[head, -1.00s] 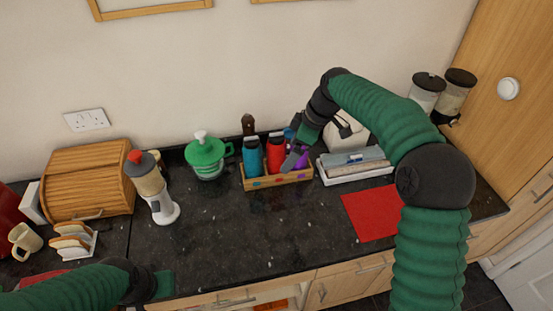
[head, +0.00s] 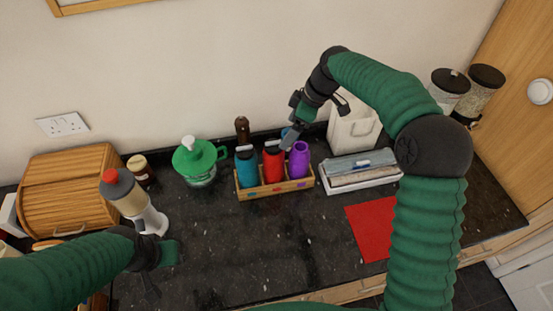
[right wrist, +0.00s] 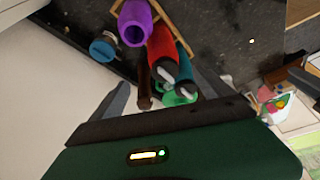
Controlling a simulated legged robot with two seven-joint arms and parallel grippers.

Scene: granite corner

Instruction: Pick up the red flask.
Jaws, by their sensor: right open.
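The red flask (head: 272,168) stands upright in the middle of a wooden holder (head: 284,188), between a teal flask (head: 247,170) and a purple flask (head: 299,162). My right gripper (head: 291,130) is open and empty, above and behind the holder near the red and purple flasks. In the right wrist view the red flask (right wrist: 159,48) lies beyond the fingers (right wrist: 165,88), with the purple flask (right wrist: 136,24) beside it. My left gripper (head: 158,272) is over the front left of the counter, away from the flasks; its jaws are unclear.
A green-lidded jar (head: 196,165) stands left of the holder, a dark brown mill (head: 242,130) behind it. A white tray (head: 345,188) is to the right, a red mat (head: 368,228) in front of it. The counter before the holder is clear.

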